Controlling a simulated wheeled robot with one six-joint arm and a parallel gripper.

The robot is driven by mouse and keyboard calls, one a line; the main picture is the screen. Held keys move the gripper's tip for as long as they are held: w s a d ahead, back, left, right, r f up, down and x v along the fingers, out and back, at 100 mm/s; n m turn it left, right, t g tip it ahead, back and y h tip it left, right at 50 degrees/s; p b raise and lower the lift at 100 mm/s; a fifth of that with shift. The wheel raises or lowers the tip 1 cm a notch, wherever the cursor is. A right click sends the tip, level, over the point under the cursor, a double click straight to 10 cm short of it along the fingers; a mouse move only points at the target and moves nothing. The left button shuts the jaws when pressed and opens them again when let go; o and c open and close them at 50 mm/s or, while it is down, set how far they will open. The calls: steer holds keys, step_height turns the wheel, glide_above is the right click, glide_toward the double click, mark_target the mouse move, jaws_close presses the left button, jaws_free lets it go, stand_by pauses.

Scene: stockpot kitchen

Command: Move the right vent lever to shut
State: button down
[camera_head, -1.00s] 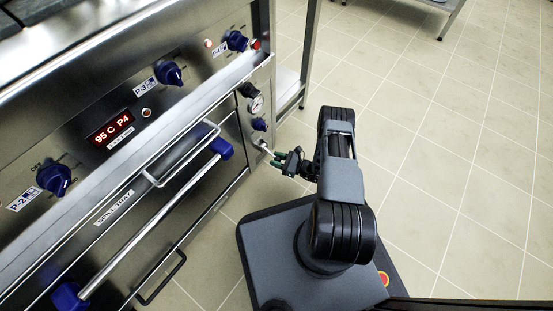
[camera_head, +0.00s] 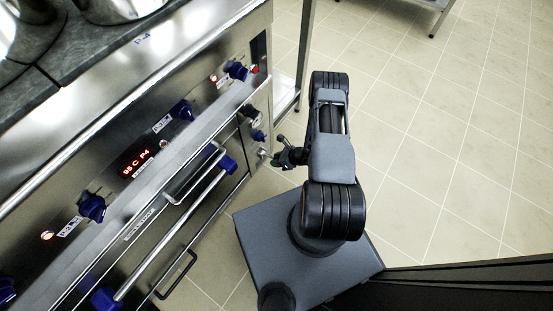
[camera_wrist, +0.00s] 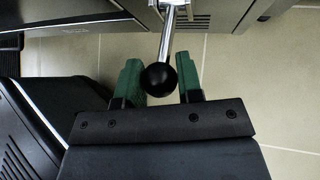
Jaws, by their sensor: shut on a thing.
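In the wrist view, a metal vent lever (camera_wrist: 168,35) with a black ball knob (camera_wrist: 158,79) comes down from the front of the appliance. My gripper (camera_wrist: 159,82) has one green finger on each side of it and is shut on the lever, though a gap seems to show beside the ball. In the head view, my gripper (camera_head: 280,158) is at the lower right corner of the steel cooker front (camera_head: 205,115). The lever is small there and mostly hidden by the gripper. I cannot read its vent marking.
Blue knobs (camera_head: 182,110), a red display (camera_head: 136,163) and a long bar handle (camera_head: 170,240) are on the cooker front. A small blue knob (camera_head: 258,135) is just above my gripper. A metal table leg (camera_head: 306,50) stands behind. Tiled floor (camera_head: 440,150) at right is open.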

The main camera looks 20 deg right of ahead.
steer(key=shift+w+r, duration=0.15)
steer(key=shift+r, duration=0.1)
steer(key=shift+w+a+r+p, duration=0.15)
steer(key=shift+a+r+p, duration=0.05)
steer(key=shift+r+p, duration=0.1)
stand_by(0.4)
steer(key=c, duration=0.8)
jaws_free()
steer(key=p+v, duration=0.4)
steer(key=v, duration=1)
steer(key=shift+w+r, duration=0.1)
steer(key=shift+w, duration=0.1)
steer(key=shift+a, duration=0.1)
